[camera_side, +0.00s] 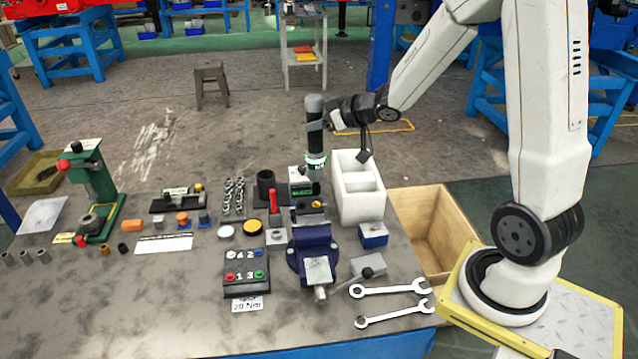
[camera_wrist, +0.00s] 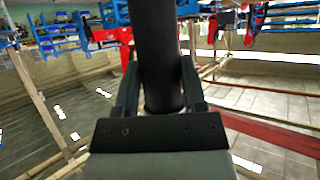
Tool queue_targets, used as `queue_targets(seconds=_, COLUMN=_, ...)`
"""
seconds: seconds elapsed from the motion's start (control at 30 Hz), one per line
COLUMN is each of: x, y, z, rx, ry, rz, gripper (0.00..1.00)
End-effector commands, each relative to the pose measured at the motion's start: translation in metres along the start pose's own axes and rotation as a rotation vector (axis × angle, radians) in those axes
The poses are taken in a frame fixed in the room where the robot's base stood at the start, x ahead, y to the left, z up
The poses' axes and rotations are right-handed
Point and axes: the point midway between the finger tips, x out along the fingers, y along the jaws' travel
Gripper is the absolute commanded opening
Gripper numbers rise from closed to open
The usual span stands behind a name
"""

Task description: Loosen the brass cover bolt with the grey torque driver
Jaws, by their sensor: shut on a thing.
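My gripper (camera_side: 320,126) is shut on the grey torque driver (camera_side: 314,106), which stands close to upright with a pale lit ring near its lower end. In the wrist view, the driver's dark body (camera_wrist: 158,45) is between the two fingers (camera_wrist: 163,95). The driver's lower end overlaps a dark box with a green display (camera_side: 302,187) in the side view; I cannot tell whether they touch. I cannot make out the brass cover bolt for certain. A black numbered plate (camera_side: 233,283) with coloured round pieces lies on the bench, above a "20 Nm" label (camera_side: 247,304).
A blue vise (camera_side: 313,243) stands at the bench front. A white divided bin (camera_side: 370,204) is right of the driver, with a wooden crate (camera_side: 455,222) beyond it. Two wrenches (camera_side: 393,288) lie at front right. A green press (camera_side: 98,185) stands at left.

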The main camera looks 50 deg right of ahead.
Motion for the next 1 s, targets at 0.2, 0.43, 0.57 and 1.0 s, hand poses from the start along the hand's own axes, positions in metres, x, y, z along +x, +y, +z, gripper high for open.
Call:
queue_targets(seconds=0.2, x=0.006, y=0.001, z=0.009, rx=-0.001, ry=0.006, rz=0.000, gripper=0.00)
queue_targets(seconds=0.43, x=0.009, y=0.001, z=0.016, rx=-0.002, ry=0.008, rz=0.001, gripper=0.00)
queue_targets(seconds=0.57, x=0.010, y=0.001, z=0.017, rx=-0.002, ry=0.008, rz=0.001, gripper=0.00)
queue_targets(seconds=1.0, x=0.010, y=0.001, z=0.017, rx=-0.002, ry=0.008, rz=0.001, gripper=0.00)
